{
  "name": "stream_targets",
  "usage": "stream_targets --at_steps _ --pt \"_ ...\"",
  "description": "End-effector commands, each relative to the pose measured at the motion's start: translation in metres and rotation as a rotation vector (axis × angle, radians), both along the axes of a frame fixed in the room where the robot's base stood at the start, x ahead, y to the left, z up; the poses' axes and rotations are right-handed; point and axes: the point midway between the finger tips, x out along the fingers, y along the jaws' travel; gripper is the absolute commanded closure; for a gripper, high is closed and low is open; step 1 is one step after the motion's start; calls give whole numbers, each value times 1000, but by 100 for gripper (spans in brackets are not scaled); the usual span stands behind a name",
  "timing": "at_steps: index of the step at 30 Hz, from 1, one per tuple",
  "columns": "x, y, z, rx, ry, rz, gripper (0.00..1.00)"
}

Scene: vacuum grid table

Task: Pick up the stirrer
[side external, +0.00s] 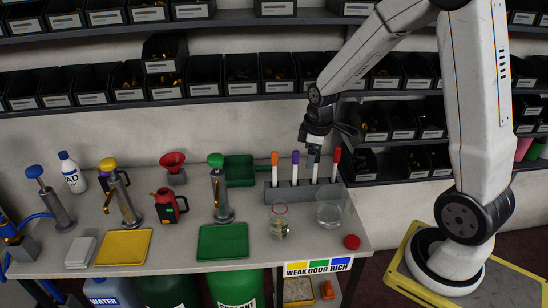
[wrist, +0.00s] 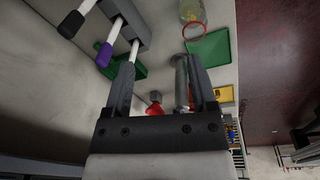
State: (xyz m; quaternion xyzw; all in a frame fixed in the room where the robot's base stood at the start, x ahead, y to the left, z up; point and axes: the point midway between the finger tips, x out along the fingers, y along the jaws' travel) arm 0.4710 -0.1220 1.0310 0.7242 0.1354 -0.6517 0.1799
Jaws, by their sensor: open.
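White sticks with coloured tops stand upright in a grey rack (side external: 300,194) in the side view: orange-topped (side external: 275,169), purple-topped (side external: 295,170) and red-topped (side external: 334,168). A third-from-left stick (side external: 315,172) has its top partly hidden below my gripper. Which one is the stirrer, I cannot tell. My gripper (side external: 325,136) is open above the rack's right half. In the wrist view, my open gripper (wrist: 160,65) has no stick between its fingers.
A jar with a red rim (side external: 279,222) and a clear beaker (side external: 330,209) stand in front of the rack. A dark green tray (side external: 239,170) and a metal dispenser with a green knob (side external: 221,195) are to its left. Shelves of black bins (side external: 245,85) run behind.

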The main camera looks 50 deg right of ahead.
Motion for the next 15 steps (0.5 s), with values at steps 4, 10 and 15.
stream_targets --at_steps 4,10,15 --pt "11 -44 -6 -9 37 112 27" --pt "15 -103 -14 -8 81 278 27" --pt "12 -145 -21 0 107 400 27"
